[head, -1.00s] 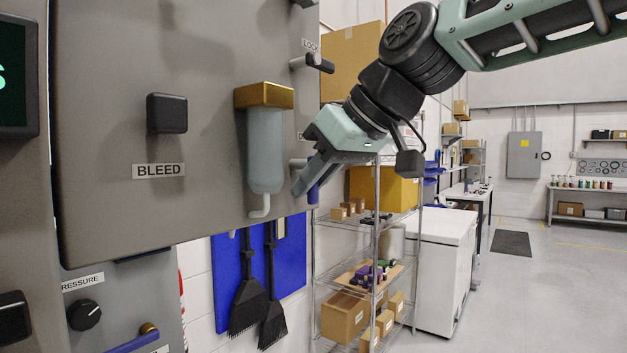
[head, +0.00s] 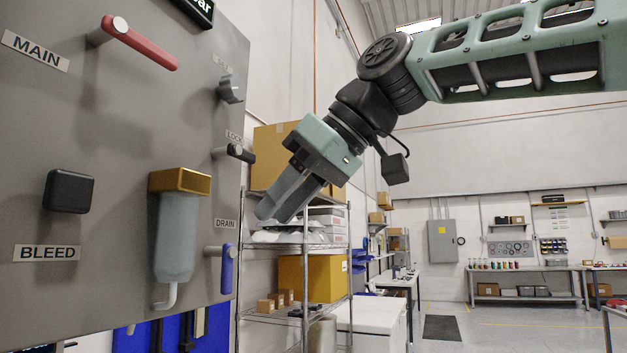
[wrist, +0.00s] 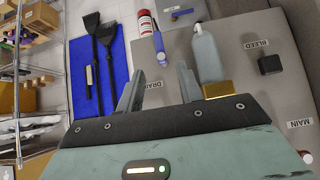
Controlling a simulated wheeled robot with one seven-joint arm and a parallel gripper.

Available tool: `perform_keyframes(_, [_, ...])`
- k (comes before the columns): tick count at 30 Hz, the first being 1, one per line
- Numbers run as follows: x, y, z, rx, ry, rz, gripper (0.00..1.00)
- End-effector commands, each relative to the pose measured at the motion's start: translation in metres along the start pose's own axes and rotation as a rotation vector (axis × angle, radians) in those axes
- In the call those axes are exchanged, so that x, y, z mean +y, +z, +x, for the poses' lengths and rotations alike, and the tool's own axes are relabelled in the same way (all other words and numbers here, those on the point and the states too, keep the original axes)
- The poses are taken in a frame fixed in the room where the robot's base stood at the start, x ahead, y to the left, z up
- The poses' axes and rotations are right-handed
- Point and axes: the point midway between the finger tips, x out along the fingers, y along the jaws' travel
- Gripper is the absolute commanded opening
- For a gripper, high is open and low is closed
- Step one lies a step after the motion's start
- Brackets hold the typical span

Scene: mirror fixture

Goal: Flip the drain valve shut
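The drain valve has a blue handle (head: 227,270) that hangs straight down from a grey stub on the panel's right edge, under the DRAIN label (head: 226,223). The blue handle also shows in the wrist view (wrist: 159,43), beyond my fingertips. My gripper (head: 277,212) is above and to the right of the handle in the head view, apart from it. In the wrist view its two fingers (wrist: 154,72) stand apart with nothing between them, so it is open and empty.
The grey panel (head: 120,150) also bears a red MAIN handle (head: 145,45), a black BLEED knob (head: 68,191), a brass-capped cylinder (head: 175,235) and a dark LOCK lever (head: 240,153) just above DRAIN. A wire shelf (head: 295,247) stands behind. Open room lies right of the panel.

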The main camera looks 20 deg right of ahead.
Motion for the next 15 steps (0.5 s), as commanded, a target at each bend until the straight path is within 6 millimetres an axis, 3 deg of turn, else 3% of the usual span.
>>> perform_keyframes(6, [0.001,0.000,-0.040,0.003,0.001,0.001,0.36])
perform_keyframes(15, [0.000,0.000,-0.058,0.000,0.000,0.001,0.36])
